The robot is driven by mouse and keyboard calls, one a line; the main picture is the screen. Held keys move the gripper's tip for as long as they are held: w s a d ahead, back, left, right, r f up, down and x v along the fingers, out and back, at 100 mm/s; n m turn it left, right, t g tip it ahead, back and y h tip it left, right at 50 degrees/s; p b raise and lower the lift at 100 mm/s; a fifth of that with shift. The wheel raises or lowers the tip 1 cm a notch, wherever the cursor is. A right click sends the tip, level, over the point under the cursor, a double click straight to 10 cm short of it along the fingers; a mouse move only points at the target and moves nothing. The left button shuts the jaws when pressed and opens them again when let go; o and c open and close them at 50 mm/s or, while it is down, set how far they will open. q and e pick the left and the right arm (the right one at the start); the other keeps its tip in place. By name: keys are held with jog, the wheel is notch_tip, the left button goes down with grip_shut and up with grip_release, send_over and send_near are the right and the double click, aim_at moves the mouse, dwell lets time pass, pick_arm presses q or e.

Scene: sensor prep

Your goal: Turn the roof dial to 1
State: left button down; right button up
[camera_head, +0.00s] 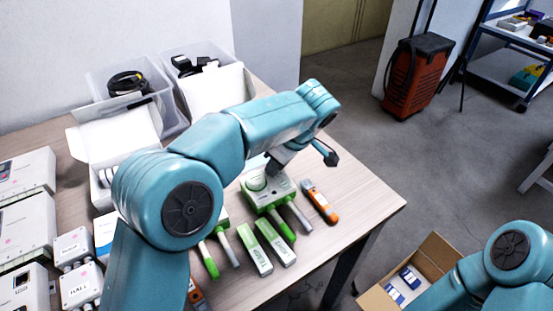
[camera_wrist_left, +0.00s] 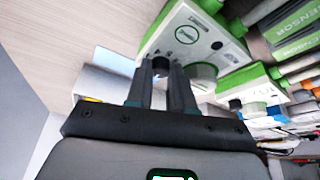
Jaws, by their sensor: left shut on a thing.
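A white sensor unit with a green base (camera_head: 268,190) stands on the wooden table; it also shows in the left wrist view (camera_wrist_left: 190,38). My left gripper (camera_head: 274,168) is at its upper edge. In the left wrist view the gripper's two fingers (camera_wrist_left: 160,72) are closed around a small dark knob (camera_wrist_left: 160,64) at the unit's edge. The fingers hide most of the knob, so its setting cannot be read. I cannot read which unit is the roof one. My right arm shows at the lower right, but its gripper is out of view.
Green-handled tools and sensors (camera_head: 276,242) lie in front of the unit, with an orange tool (camera_head: 319,202) to its right. A second green-and-white unit (camera_wrist_left: 247,88) is close by. Labelled boxes (camera_head: 81,287) stand at the left. The table's right end is clear. A cardboard box (camera_head: 432,252) is below.

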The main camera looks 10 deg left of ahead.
pick_arm(q)
jog(key=shift+n, duration=0.3)
jog(key=c, duration=1)
grip_release()
